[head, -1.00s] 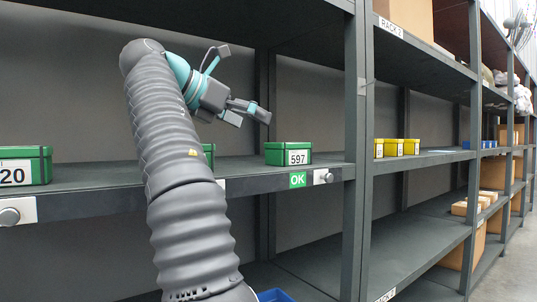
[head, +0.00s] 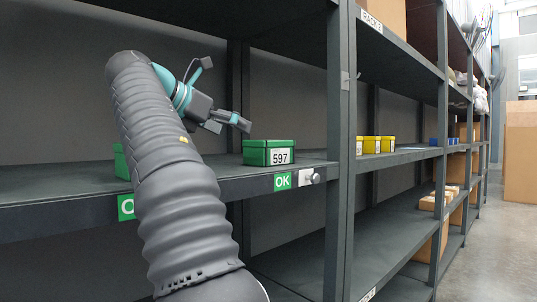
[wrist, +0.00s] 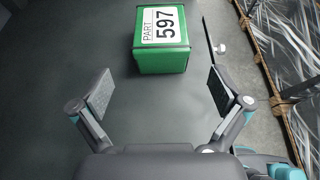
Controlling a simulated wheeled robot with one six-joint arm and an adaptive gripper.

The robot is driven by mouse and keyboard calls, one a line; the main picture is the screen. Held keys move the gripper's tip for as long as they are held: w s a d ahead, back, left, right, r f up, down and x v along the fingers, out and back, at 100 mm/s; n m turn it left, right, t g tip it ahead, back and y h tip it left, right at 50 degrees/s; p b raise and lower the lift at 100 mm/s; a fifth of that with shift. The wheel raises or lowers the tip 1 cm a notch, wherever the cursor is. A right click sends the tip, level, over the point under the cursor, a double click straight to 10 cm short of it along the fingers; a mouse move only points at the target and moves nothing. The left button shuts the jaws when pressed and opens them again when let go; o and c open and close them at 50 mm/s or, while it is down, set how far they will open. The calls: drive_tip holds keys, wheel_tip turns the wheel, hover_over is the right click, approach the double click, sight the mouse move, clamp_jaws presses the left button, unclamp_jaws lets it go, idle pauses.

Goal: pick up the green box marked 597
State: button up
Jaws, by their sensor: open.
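The green box marked 597 (head: 269,152) sits on the grey shelf near its right upright, above a green OK label. In the wrist view the green box (wrist: 161,58) lies beyond my fingertips, its white PART 597 label facing me. My gripper (head: 241,122) is just above and to the left of the box in the head view. In the wrist view my gripper (wrist: 163,92) is open and empty, its two fingers wide apart, with the box ahead of the gap and a little nearer the right finger.
Another green box (head: 122,162) is partly hidden behind my arm. The rack upright (head: 341,150) stands right of the 597 box. Yellow boxes (head: 374,145) sit in the bay beyond it. A knob (head: 311,177) is on the shelf's front edge. Shelf between my fingers is clear.

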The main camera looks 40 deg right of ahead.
sight(257, 142)
drive_tip(key=x, duration=0.8)
drive_tip(key=c, duration=1.5)
